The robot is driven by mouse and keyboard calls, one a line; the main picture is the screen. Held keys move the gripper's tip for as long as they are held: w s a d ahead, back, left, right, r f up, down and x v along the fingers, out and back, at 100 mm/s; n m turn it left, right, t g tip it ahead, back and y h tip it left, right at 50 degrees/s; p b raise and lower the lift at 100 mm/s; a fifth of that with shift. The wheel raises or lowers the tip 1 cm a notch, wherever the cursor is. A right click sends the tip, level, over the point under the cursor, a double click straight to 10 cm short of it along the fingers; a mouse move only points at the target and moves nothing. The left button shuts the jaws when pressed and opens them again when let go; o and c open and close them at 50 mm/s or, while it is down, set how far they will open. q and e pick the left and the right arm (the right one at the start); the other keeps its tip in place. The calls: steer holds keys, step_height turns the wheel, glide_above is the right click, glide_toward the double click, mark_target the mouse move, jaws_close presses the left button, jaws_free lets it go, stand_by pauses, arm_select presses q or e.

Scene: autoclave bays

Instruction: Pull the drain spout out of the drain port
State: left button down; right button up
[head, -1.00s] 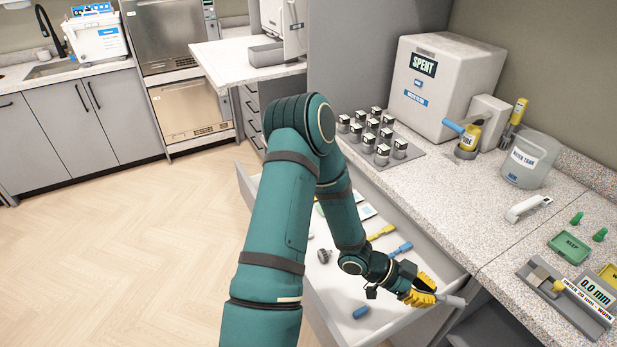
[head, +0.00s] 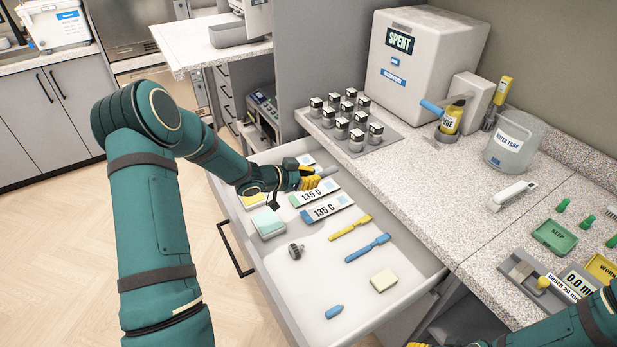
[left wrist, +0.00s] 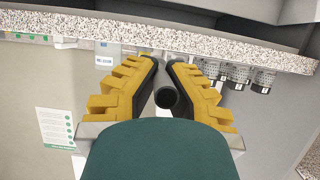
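My left gripper (head: 318,178) is over the far end of the open drawer, near the counter edge. Its yellow fingers are closed around a grey tube (head: 328,171), which looks like the drain spout and sticks out past the fingertips. In the left wrist view the tube (left wrist: 167,97) shows as a dark round end between the black finger pads. The tube is clear of any port I can see. I cannot pick out the drain port. My right arm enters at the bottom right; only a yellow bit of its gripper (head: 418,344) shows at the bottom edge.
The open drawer (head: 300,318) holds label cards, yellow and blue tools, sponges and a dark knob. On the counter stand a SPENT box (head: 425,60), several black-capped vials, a water tank (head: 510,145) and a KEEP tray (head: 555,237). Floor at left is free.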

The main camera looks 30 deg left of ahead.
arm_select(q)
steer(key=shift+w+a+r, duration=0.15)
steer(key=shift+w+a, duration=0.1)
step_height(320, 180, down, 6)
steer(key=b, duration=0.5)
steer(key=shift+r, duration=0.1)
steer(key=c, duration=1.1)
jaws_free()
steer(key=shift+o, duration=0.2)
steer(key=shift+s+a, duration=0.1)
steer(key=v, duration=0.7)
steer(key=shift+s, duration=0.15)
